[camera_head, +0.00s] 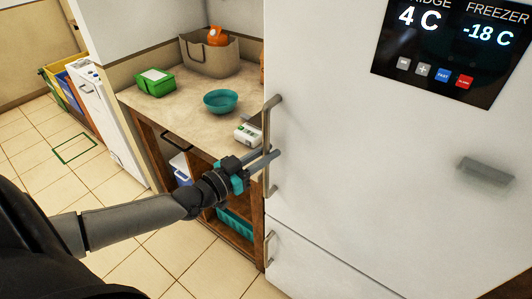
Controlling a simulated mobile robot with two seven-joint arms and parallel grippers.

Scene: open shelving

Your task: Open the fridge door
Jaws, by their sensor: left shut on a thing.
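The white fridge door (350,150) fills the right half of the head view and looks closed. Its vertical metal handle (267,125) runs along the door's left edge. My left gripper (268,157) reaches in from the left and is shut on the handle at its lower half. The handle partly hides the contact. A display panel (450,45) at the upper right of the door reads 4 C and -18 C. My right gripper is not in view.
A lower door or drawer with its own handle (269,248) is below. Left of the fridge stands a counter (150,108) with a teal bowl (221,101), a green box (154,82), a grey basket (210,57) and a small white device (248,134). Tiled floor (45,160) is open at left.

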